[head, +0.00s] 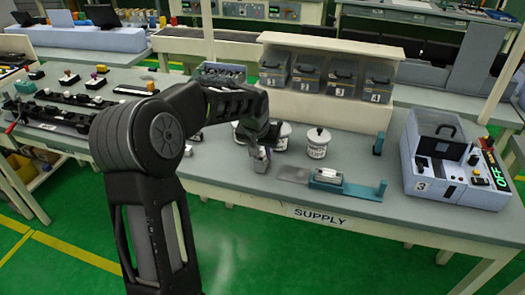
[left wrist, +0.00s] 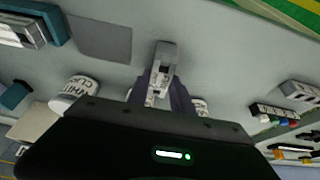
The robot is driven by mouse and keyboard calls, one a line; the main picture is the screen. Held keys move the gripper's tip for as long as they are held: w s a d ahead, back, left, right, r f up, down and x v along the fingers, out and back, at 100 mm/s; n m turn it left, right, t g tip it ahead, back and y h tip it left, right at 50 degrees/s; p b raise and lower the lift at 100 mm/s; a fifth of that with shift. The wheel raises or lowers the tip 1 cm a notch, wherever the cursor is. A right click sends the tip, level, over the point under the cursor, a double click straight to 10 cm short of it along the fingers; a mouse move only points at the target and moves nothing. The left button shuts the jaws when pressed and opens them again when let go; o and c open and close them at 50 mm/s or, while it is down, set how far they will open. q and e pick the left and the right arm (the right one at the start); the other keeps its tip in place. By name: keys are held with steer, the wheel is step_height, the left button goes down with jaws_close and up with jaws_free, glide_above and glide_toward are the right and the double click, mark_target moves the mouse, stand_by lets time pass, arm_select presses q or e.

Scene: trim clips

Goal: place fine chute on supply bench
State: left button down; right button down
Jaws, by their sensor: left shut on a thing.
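My left gripper (head: 263,147) is low over the supply bench (head: 225,168), left of its middle and near the front edge. It is shut on a small grey piece, which I take to be the fine chute (head: 259,161). In the left wrist view the chute (left wrist: 165,52) sticks out beyond the fingers of the left gripper (left wrist: 160,88). I cannot tell whether its lower end touches the bench top. The fingers hide part of it. My right gripper is not in view.
White lidded jars (head: 318,143) stand just behind and right of the gripper. A flat grey plate (head: 293,173) and a teal fixture (head: 348,187) lie to its right. Numbered bins (head: 308,75) stand at the back, and a blue-grey box (head: 452,165) at the right.

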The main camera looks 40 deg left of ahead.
arm_select(q)
steer(key=shift+f, duration=0.2)
steer(key=c, duration=1.1)
jaws_free()
steer(key=shift+r, duration=0.15)
steer(key=shift+r, duration=0.2)
steer(key=b+v, duration=0.1)
steer(key=v, duration=1)
steer(key=shift+s+d+r, duration=0.15)
steer(key=shift+s+r, duration=0.1)
steer(key=shift+r, duration=0.05)
